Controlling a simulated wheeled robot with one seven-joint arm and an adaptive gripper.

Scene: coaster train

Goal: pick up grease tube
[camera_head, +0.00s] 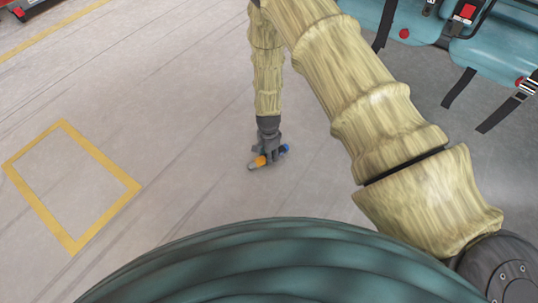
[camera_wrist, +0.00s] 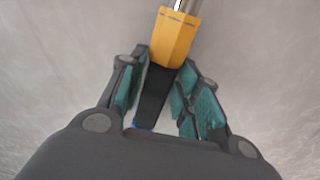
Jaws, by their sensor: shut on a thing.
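The grease tube (camera_wrist: 172,42) has a yellow-orange section with a silvery tip at the top of the wrist view. A dark section runs down between my fingers, and a bit of blue shows at its lower end. In the head view its orange part (camera_head: 260,160) sticks out left of my gripper (camera_head: 268,153), with blue showing on the right. My gripper, with green finger pads in the wrist view (camera_wrist: 163,72), is shut on the dark section, which hides part of it. I cannot tell whether the tube touches the floor.
A yellow outlined rectangle (camera_head: 125,182) is painted on the grey floor at left. Blue-green train seats (camera_head: 490,55) with dark straps stand at the upper right. Part of a red and dark object (camera_head: 20,10) shows at the upper left. The floor around my gripper is clear.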

